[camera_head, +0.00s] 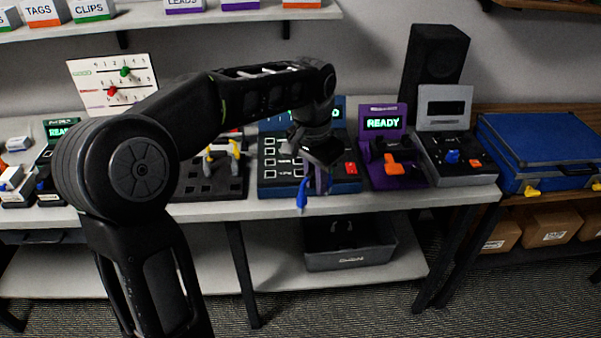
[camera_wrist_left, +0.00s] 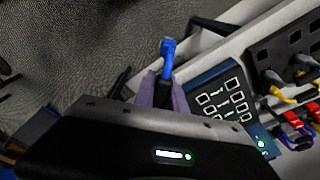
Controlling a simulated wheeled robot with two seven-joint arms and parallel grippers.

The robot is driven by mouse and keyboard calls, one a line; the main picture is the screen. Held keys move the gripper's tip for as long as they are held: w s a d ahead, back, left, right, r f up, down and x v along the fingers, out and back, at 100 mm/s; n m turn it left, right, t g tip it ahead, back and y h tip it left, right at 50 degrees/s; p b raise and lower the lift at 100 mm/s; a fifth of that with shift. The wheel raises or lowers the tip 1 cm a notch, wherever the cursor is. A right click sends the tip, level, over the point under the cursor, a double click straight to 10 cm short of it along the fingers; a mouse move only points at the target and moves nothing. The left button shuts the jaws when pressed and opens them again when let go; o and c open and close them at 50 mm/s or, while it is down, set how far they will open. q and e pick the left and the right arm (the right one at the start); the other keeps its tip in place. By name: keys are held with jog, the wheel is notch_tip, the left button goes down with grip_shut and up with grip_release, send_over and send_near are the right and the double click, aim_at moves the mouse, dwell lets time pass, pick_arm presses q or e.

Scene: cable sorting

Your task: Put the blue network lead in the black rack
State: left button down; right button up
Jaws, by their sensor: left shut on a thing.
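My left gripper (camera_head: 318,182) is shut on the blue network lead (camera_head: 301,195), near the front edge of the bench and in front of the dark blue tester panel. In the wrist view the blue lead (camera_wrist_left: 168,58) sticks out beyond the purple fingertips (camera_wrist_left: 163,92). The lead's far end hangs free. A black rack (camera_head: 208,188) lies on the bench left of the gripper, with yellow and grey leads in it. It also shows at the upper right of the wrist view (camera_wrist_left: 268,55), with empty square openings. My right gripper is not in view.
The dark blue tester panel (camera_head: 275,186) is just under and behind the gripper. A purple device reading READY (camera_head: 383,124) and a grey device (camera_head: 474,172) stand to its right. A dark grey bin (camera_head: 350,260) sits on the shelf below. A blue case (camera_head: 540,150) is far right.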

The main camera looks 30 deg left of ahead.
pick_arm(q)
jog(key=w+d+f+n, duration=0.2)
jog(key=w+d+f, duration=0.1)
jog(key=d+f, duration=0.6)
notch_tip(320, 180, down, 2)
jog(key=shift+w+d+f+n, duration=0.1)
jog(key=shift+w+d+n, duration=0.05)
jog(key=shift+d+n, duration=0.15)
